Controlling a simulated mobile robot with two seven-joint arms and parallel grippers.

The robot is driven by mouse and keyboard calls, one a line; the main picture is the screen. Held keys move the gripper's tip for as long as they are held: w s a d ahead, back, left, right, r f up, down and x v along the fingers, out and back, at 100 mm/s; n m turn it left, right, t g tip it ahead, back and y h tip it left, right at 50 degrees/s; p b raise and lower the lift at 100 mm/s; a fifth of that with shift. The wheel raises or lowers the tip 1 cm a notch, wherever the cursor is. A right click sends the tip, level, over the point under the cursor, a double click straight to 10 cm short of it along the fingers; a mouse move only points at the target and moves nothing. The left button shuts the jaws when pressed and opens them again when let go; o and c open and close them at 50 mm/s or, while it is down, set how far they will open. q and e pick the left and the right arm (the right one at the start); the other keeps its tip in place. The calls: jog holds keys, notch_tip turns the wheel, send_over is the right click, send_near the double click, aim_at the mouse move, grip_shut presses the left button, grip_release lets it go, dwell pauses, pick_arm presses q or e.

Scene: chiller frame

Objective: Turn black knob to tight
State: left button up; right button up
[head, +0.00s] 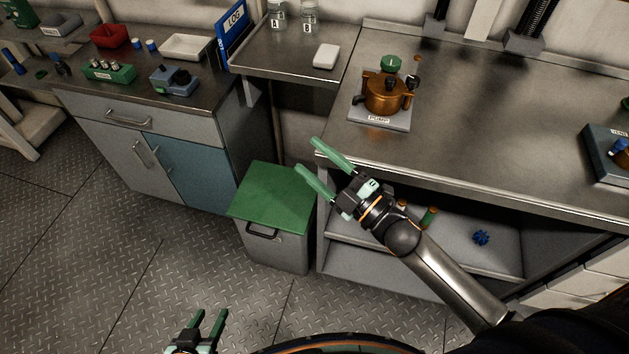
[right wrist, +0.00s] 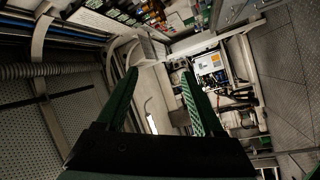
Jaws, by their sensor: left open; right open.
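A copper pump (head: 385,97) stands on a grey plate labelled PUMP (head: 378,120) on the right-hand steel counter. It has a green knob (head: 390,63) on top and dark fittings at its sides. A small black knob (head: 417,77) shows at its upper right; its setting is too small to read. My right gripper (head: 306,154) is open and empty in front of the counter edge, above the green-lidded bin and apart from the pump. It also shows open in the right wrist view (right wrist: 160,73). My left gripper (head: 211,312) is open and empty, low over the floor.
A blue-grey box with a black knob (head: 179,77) sits on the left counter near a green block (head: 109,71). The green-lidded bin (head: 272,195) stands between the counters. A white block (head: 326,56) lies on the middle shelf.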

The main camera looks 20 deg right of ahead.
pick_arm(q)
jog(key=shift+s+a+r, duration=0.1)
jog(key=shift+s+a, duration=0.1)
jog(key=shift+a, duration=0.1)
pick_arm(e)
jog(key=shift+s+d+f+m+h, duration=0.1)
jog(key=shift+s+f+m+h, duration=0.3)
jog(key=shift+f+m, duration=0.2)
jog(key=shift+s+d+f+m+h, duration=0.1)
jog(key=shift+s+f+m+h, duration=0.15)
jog(key=shift+f+m+h, duration=0.25)
pick_arm(q)
jog(key=shift+w, duration=0.1)
pick_arm(e)
jog(key=shift+f, duration=0.1)
